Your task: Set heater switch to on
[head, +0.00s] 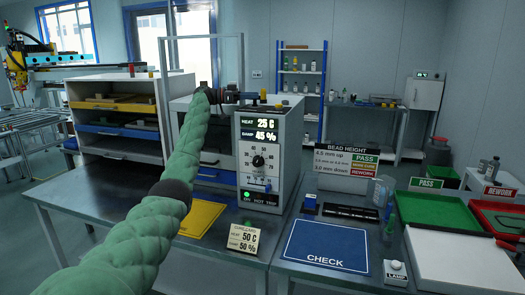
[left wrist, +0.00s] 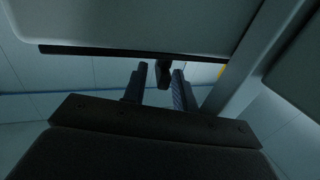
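The heater unit (head: 275,135) is a grey box on the bench, with a display reading HEAT 25 C and DAMP 45%. I cannot tell which part is the heater switch. My left gripper (head: 250,97) is at the unit's top edge, above the display. In the left wrist view its two fingers (left wrist: 160,90) are apart, with a small dark piece (left wrist: 163,75) showing between them; contact cannot be told. My right gripper is not in view.
A card (head: 243,240) reading HEAT 50 C, DAMP 50 % stands before the unit. A yellow mat (head: 202,219) and a blue CHECK mat (head: 325,248) lie on the bench. A shelf cabinet (head: 118,140) is at left; a green tray (head: 440,220) is at right.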

